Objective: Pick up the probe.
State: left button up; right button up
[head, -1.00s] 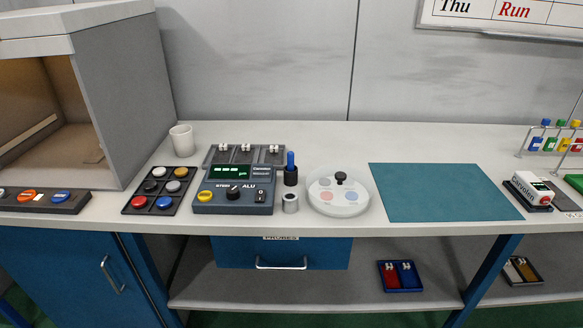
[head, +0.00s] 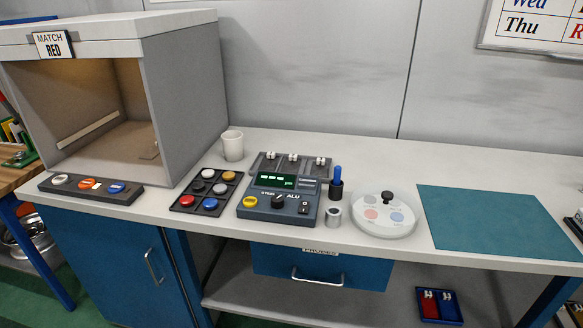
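A blue-topped stick (head: 337,177), which looks like the probe, stands upright in a small black holder (head: 336,190) on the worktop. The holder is just right of the grey-blue gauge box (head: 279,198), which has a lit green display, a dark knob and a rocker switch. A short metal cylinder (head: 333,216) stands in front of the holder. The lower part of the stick is hidden in the holder. Neither of my grippers is in view.
A white dish with a black knob (head: 384,222) is right of the holder, then a teal mat (head: 490,222). A button tray (head: 207,190), white cup (head: 232,146) and open-fronted booth (head: 182,100) are left. A blue drawer labelled PROBES (head: 320,268) hangs below.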

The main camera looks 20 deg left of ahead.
aim_at(338, 169)
jog(key=i+l, duration=0.1)
jog(key=l, duration=0.25)
jog(key=i+l, duration=0.1)
jog(key=l, duration=0.25)
jog(key=i+l, duration=0.1)
jog(key=l, duration=0.25)
jog(key=i+l, duration=0.1)
jog(key=l, duration=0.3)
